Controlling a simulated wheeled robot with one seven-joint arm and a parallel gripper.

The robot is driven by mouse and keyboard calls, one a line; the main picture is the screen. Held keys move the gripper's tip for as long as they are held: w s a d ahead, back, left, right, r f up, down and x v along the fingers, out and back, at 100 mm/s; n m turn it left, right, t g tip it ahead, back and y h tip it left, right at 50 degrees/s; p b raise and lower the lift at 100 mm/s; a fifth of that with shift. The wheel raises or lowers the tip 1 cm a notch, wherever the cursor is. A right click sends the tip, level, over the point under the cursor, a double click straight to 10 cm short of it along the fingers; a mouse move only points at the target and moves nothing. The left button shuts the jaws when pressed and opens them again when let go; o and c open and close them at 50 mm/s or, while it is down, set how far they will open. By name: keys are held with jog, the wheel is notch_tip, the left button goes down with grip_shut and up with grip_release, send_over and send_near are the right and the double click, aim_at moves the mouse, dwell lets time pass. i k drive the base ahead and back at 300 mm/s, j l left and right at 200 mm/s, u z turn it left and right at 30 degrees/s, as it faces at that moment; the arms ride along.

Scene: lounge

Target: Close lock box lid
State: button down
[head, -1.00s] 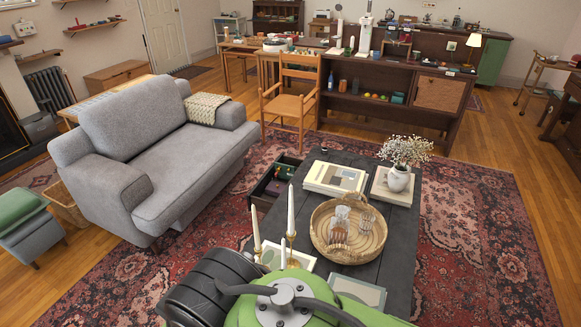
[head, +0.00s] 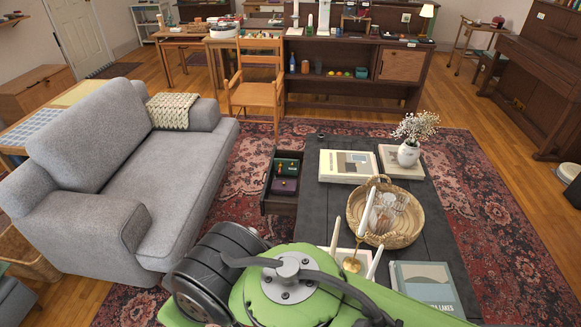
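I cannot make out a lock box for certain. An open dark drawer (head: 265,196) sticks out from the left side of the coffee table (head: 432,226). In it lie a small purple item (head: 284,186) and a green item (head: 288,167); they are too small to tell whether either is a box with a lid. My green and black arm crosses the bottom of the head view, in front of the table's near end. My gripper is not in view.
A woven tray (head: 418,226) with glasses, books (head: 347,166), a white vase (head: 408,155) and slim candles (head: 366,214) stand on the table. A grey sofa (head: 175,185) is at left, a wooden chair (head: 256,92) behind. Rug (head: 238,180) lies between sofa and table.

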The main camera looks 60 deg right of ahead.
aim_at(292, 165)
jog(key=i+j+z, duration=0.2)
jog(key=i, duration=0.15)
jog(key=i+j+z, duration=0.25)
jog(key=i+l+z, duration=0.1)
jog(key=i+z, duration=0.65)
jog(key=z, duration=0.2)
jog(key=i+l+z, duration=0.25)
jog(key=i, duration=0.3)
jog(key=i+l+z, duration=0.25)
jog(key=i, duration=0.3)
jog(key=i+l+z, duration=0.1)
jog(key=i+z, duration=0.15)
jog(key=i, duration=0.35)
